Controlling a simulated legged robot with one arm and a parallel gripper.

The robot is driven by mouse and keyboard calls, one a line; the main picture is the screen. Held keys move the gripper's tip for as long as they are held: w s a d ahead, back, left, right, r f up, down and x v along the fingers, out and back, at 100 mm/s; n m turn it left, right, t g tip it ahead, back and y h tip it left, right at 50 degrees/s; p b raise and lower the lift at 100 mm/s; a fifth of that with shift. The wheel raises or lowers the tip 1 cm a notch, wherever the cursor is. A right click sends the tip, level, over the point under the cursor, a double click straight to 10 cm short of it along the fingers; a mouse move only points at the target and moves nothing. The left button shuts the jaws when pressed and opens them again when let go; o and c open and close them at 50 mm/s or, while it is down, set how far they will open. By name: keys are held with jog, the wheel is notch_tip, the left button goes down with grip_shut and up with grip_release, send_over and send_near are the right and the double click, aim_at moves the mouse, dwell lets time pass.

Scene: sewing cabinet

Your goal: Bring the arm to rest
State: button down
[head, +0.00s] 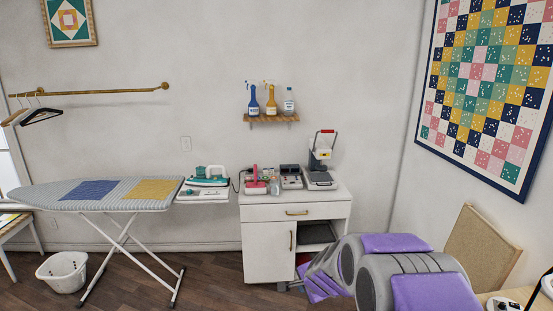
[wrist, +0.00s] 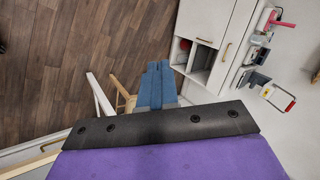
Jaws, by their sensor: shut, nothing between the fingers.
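My arm, with purple and grey links, shows at the lower right of the head view. In the wrist view, my gripper (wrist: 158,66) has its two blue fingers together, with nothing between them. It points over the wooden floor, beside the white cabinet. In the head view the gripper end is mostly hidden behind my arm links, low in front of the cabinet (head: 270,252). The cabinet's right compartment is open and shows a shelf.
The cabinet top holds an iron-like press (head: 319,177) and several small items. An ironing board (head: 120,193) stands left, with a white basket (head: 62,271) below. A brown board (head: 483,246) leans at the right wall. Floor (head: 212,275) between ironing board and cabinet is clear.

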jog(key=s+d+r+n+g, duration=0.2)
jog(key=s+n+g, duration=0.1)
jog(key=s, duration=1.2)
jog(key=s+d+r+n+g+h, duration=0.1)
jog(key=s+n, duration=0.4)
jog(key=s, duration=0.9)
jog(key=s+d+r+n+g+h, duration=0.1)
jog(key=s+d+r+n+g, duration=0.3)
jog(key=s, duration=1.1)
jog(key=shift+s+d+n+g, duration=0.25)
jog(key=shift+s+n+g, duration=0.05)
jog(key=shift+n, duration=0.1)
jog(key=shift+a+r, duration=0.1)
